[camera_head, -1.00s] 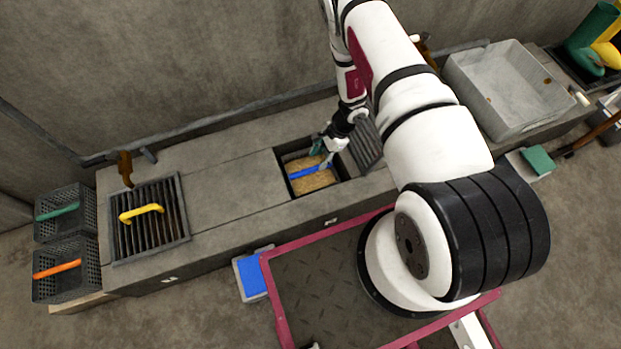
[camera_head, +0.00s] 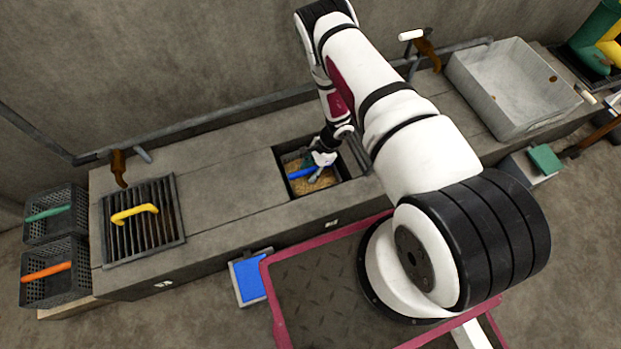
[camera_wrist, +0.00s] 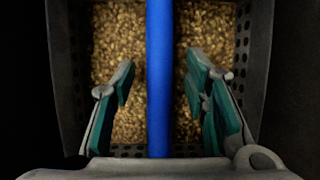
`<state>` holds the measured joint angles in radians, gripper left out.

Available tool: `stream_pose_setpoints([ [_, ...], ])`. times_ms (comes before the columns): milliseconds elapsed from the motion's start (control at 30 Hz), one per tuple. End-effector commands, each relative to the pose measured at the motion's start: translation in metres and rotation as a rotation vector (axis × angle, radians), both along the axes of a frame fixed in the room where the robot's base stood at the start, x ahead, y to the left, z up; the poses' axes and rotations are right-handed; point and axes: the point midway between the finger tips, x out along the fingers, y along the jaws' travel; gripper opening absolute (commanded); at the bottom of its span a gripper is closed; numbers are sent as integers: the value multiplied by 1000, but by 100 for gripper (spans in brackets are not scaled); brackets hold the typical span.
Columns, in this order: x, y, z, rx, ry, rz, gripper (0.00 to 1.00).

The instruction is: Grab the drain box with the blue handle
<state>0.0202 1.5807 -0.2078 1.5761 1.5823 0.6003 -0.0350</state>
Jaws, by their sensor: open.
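The drain box is a dark, perforated box filled with brown grain, sunk in an opening of the counter; its wall shows in the wrist view (camera_wrist: 250,60). Its blue handle (camera_head: 303,172) spans the top, and in the wrist view the handle (camera_wrist: 159,70) runs down the middle. My gripper (camera_head: 318,168) is down at the opening over the box. In the wrist view my gripper (camera_wrist: 164,80) is open, with one green-padded finger on each side of the handle and a gap to it on both sides. In the head view the gripper hides part of the box.
A grate with a yellow handle (camera_head: 134,214) lies on the counter at left. Two dark baskets, with a green handle (camera_head: 48,213) and an orange handle (camera_head: 46,271), stand at the far left. A grey sink (camera_head: 515,90) is at right. The counter between grate and opening is clear.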

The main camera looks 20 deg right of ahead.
Motion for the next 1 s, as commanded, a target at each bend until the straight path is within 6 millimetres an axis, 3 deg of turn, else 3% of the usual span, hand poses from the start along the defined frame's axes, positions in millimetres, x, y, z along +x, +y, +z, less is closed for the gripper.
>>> stream_pose_setpoints([
  [33,0,0,0,0,0,0,41],
  [200,0,0,0,0,0,0,3],
  [233,0,0,0,0,1,0,0],
  [700,1,0,5,2,-1,1,0],
  [1000,2,0,48,3,-4,-2,0],
])
